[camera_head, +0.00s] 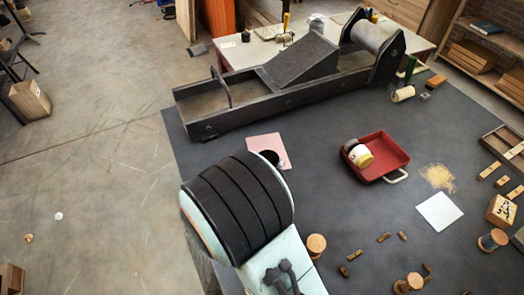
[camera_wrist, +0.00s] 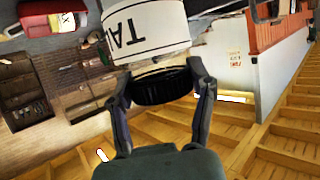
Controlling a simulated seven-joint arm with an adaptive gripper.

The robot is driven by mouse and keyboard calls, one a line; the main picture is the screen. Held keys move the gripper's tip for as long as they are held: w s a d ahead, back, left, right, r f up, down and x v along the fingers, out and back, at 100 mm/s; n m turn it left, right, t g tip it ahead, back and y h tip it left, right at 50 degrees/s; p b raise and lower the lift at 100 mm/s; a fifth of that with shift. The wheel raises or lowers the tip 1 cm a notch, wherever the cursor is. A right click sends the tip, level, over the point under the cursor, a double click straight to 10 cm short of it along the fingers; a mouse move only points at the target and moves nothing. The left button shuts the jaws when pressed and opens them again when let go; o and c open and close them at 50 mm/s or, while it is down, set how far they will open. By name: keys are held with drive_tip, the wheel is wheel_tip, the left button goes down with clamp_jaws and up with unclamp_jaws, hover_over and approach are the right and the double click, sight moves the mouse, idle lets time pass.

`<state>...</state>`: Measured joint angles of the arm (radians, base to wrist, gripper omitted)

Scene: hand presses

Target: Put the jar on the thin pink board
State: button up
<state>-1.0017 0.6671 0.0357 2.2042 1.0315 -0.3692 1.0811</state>
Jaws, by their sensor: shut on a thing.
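The jar (camera_wrist: 150,30), white with dark lettering and a black lid (camera_wrist: 163,84), fills the top middle of the wrist view. My gripper (camera_wrist: 162,88) is shut around the lid, one finger on each side. The thin pink board (camera_head: 263,141) lies on the dark table in the head view, just beyond my arm. A dark round shape overlaps its lower edge, perhaps the lid; my arm hides most of the gripper there. Whether the jar touches the board cannot be told.
A red tray (camera_head: 395,146) with a white and yellow container (camera_head: 361,156) stands right of the board. A long grey press bed (camera_head: 250,108) lies behind it. A white sheet (camera_head: 439,211), wooden spools and small blocks lie to the right. The table between board and tray is clear.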

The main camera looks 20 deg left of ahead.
drive_tip(key=shift+s+d+r, duration=0.3)
drive_tip(key=shift+s+d, duration=0.05)
drive_tip(key=shift+s, duration=0.15)
drive_tip(key=shift+s+d+r, duration=0.3)
drive_tip(key=shift+s, duration=0.15)
drive_tip(key=w+a+r+x, duration=0.1)
drive_tip(key=a+r+x, duration=0.1)
drive_tip(key=x, duration=1.1)
drive_tip(key=shift+w+a+f, duration=0.45)
drive_tip(key=shift+w+f, duration=0.25)
drive_tip(key=shift+f, duration=0.85)
drive_tip(key=shift+w+a+f, duration=0.45)
drive_tip(key=shift+w+f, duration=0.25)
drive_tip(key=shift+f, duration=0.9)
drive_tip(key=shift+w+a+f, duration=0.45)
drive_tip(key=shift+w+f, duration=0.2)
drive_tip(key=shift+f, duration=0.9)
drive_tip(key=shift+f, duration=0.15)
drive_tip(key=o, duration=1.2)
drive_tip(key=shift+o, duration=0.2)
